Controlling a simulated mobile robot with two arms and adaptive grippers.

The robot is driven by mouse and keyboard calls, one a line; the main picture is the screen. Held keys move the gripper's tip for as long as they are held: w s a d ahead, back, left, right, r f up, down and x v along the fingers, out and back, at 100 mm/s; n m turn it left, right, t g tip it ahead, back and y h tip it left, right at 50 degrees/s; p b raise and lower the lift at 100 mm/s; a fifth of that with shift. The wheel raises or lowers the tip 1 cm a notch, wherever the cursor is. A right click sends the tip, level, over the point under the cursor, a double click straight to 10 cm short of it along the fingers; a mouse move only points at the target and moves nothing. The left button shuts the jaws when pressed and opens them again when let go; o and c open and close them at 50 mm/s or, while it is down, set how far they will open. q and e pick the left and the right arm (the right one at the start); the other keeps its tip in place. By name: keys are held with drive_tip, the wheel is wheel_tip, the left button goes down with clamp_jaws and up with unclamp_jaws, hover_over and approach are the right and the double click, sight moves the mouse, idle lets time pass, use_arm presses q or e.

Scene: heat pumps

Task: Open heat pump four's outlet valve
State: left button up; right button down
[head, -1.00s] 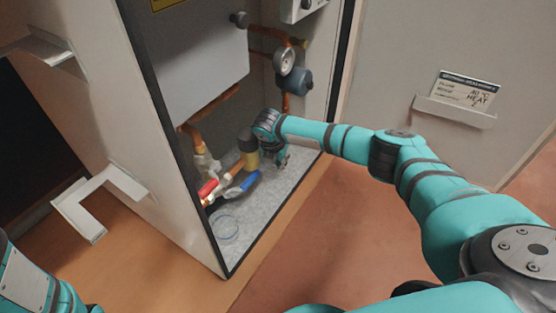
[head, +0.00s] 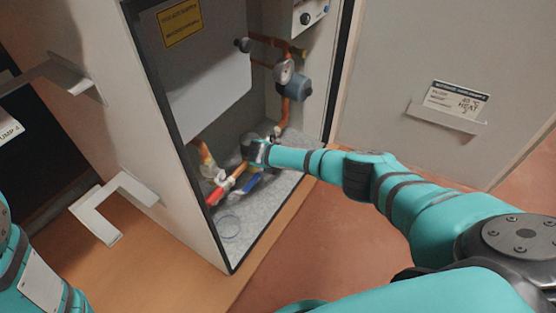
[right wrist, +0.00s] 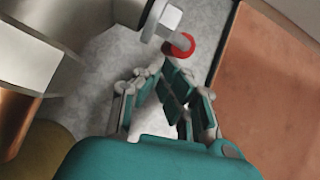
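The open heat pump cabinet (head: 150,110) holds copper pipes and valves low inside. A red valve handle (head: 214,197) and a blue valve handle (head: 250,184) sit near its floor; which is the outlet is not readable. My right arm reaches into the cabinet, and its wrist is just above the blue handle. The fingers are hidden in the head view. In the right wrist view my right gripper (right wrist: 170,76) has its fingertips together, with nothing visible between them. A red round part (right wrist: 180,45) beside a silver nut (right wrist: 163,20) lies just beyond the tips. My left gripper is out of view.
A gauge (head: 284,72) and a blue-grey pump body (head: 296,88) are higher inside. A grey panel (head: 205,75) covers the upper left interior. Cabinet side walls and the front sill bound the opening. A bracket (head: 130,188) projects at left; a label holder (head: 450,118) is at right.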

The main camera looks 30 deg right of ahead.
drive_tip(key=shift+w+d+t+h, duration=0.3)
drive_tip(key=shift+w+d+h, duration=0.05)
drive_tip(key=shift+d+h, duration=0.25)
drive_tip(key=shift+w+d+r, duration=0.1)
drive_tip(key=shift+w+d, duration=0.25)
drive_tip(key=shift+d, duration=0.25)
drive_tip(key=shift+w+d+t+h, duration=0.1)
drive_tip(key=shift+t+h, duration=0.2)
drive_tip(key=shift+h, duration=0.2)
drive_tip(key=shift+w+d+r+t+h, duration=0.1)
drive_tip(key=shift+w+d+t+h, duration=0.05)
drive_tip(key=shift+d+t+h, duration=0.15)
drive_tip(key=shift+w+d+r+p, duration=0.25)
drive_tip(key=shift+w+d+r, duration=0.15)
drive_tip(key=shift+d, duration=0.15)
drive_tip(key=shift+w+d+r+p, duration=0.25)
drive_tip(key=shift+d+r, duration=0.1)
drive_tip(key=shift+d, duration=0.15)
drive_tip(key=shift+a, duration=0.2)
